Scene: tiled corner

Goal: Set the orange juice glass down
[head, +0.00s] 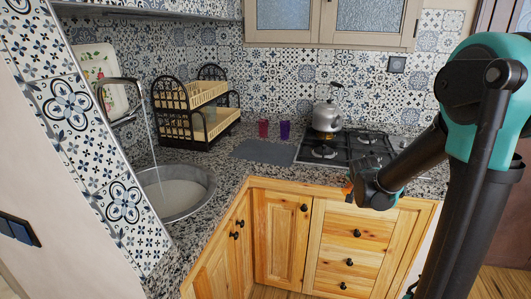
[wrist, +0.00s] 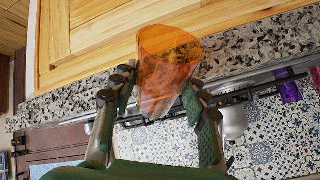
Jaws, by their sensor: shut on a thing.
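The orange juice glass (wrist: 168,62) is a translucent orange tumbler with a wide rim and a narrower end. In the wrist view it sits between the two fingers of my gripper (wrist: 157,92), which is shut on it. In the head view my gripper is mostly hidden by my own arm. Only a small orange bit (head: 348,187) shows there, in front of the wooden cabinet and the counter's front edge. I cannot tell the glass's exact height over the counter.
The granite counter (head: 232,166) holds a gas hob (head: 345,146) with a kettle (head: 326,116), a grey mat (head: 264,150), a red glass (head: 263,128), a purple glass (head: 285,130) and a dish rack (head: 165,131). A round sink (head: 205,196) with running water is at left.

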